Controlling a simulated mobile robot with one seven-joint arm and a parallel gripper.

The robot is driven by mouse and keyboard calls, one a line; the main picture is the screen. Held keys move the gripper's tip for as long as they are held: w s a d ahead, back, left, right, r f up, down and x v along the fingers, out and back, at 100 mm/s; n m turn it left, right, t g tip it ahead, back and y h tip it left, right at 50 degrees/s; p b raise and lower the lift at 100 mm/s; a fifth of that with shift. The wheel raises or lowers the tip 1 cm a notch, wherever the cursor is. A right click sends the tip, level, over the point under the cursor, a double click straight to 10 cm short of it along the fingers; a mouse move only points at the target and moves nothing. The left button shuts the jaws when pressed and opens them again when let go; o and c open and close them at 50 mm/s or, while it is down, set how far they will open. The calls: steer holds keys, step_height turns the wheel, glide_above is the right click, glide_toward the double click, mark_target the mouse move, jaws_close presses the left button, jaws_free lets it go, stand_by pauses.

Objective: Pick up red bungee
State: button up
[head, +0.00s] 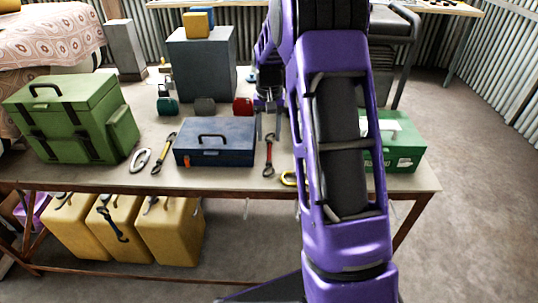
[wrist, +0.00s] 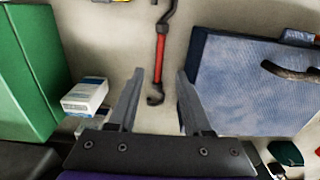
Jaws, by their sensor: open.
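The red bungee (head: 268,156) lies on the workbench, just right of the blue toolbox (head: 215,142). It has dark hooked ends. In the wrist view the red bungee (wrist: 160,58) runs nearly upright in the picture, with its lower hook between my fingers' tips. My gripper (head: 269,122) is behind the bungee in the head view, near the far side of the toolbox, pointing down. In the wrist view my gripper (wrist: 160,76) is open and empty, its fingers on either side of the bungee's lower end.
The blue toolbox (wrist: 250,85) is close beside my right finger. A green case (wrist: 28,75) and a small white box (wrist: 85,95) are at left. On the bench (head: 230,184) are a yellow bungee (head: 163,152), a pale ring (head: 140,160) and a large green box (head: 70,118).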

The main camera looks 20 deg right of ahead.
mark_target(269, 151)
step_height(269, 151, down, 6)
steer(key=shift+s+r+b, duration=0.1)
steer(key=shift+r+b, duration=0.05)
steer(key=shift+b, duration=0.3)
jaws_close()
